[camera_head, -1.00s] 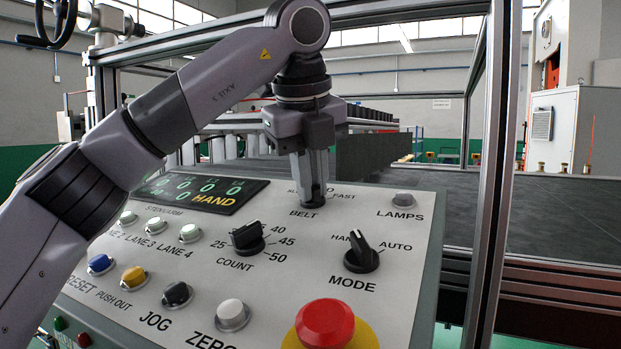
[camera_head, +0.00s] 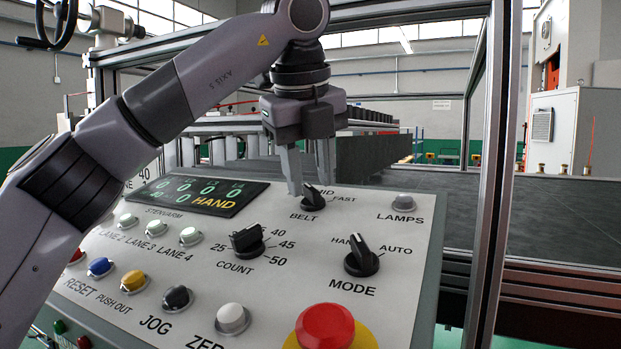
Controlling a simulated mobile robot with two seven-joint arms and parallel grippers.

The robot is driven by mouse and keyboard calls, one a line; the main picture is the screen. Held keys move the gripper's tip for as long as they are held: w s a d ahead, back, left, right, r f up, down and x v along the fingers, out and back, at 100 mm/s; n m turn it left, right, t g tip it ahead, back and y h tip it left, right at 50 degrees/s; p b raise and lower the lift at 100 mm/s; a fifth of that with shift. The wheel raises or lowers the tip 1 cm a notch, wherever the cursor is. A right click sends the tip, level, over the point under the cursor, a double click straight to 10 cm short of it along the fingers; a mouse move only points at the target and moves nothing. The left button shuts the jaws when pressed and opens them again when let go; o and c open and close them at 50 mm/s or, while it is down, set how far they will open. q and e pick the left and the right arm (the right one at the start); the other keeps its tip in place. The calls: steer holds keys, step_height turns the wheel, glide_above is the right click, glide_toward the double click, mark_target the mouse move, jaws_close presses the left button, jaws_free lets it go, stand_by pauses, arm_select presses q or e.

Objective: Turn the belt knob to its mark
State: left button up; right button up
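The black belt knob (camera_head: 313,199) sits on the sloping grey panel, above the word BELT. Its scale shows FAST at its right and the end of another label, "ID", above it; any label further left is hidden by a finger. The knob's handle leans up and to the left, but its exact setting is hard to read. My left gripper (camera_head: 311,187) is open, pointing down, with one finger left of the knob and the other behind it to the right. The fingers appear clear of the knob's grip. My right gripper is out of view.
The count knob (camera_head: 247,240), mode knob (camera_head: 361,258), lamps button (camera_head: 403,203) and red emergency button (camera_head: 325,326) share the panel. Several push buttons lie left. A display (camera_head: 199,196) reads HAND. A metal frame post (camera_head: 492,180) stands at the right.

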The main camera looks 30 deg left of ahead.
arm_select(q)
steer(key=shift+v, duration=2.8)
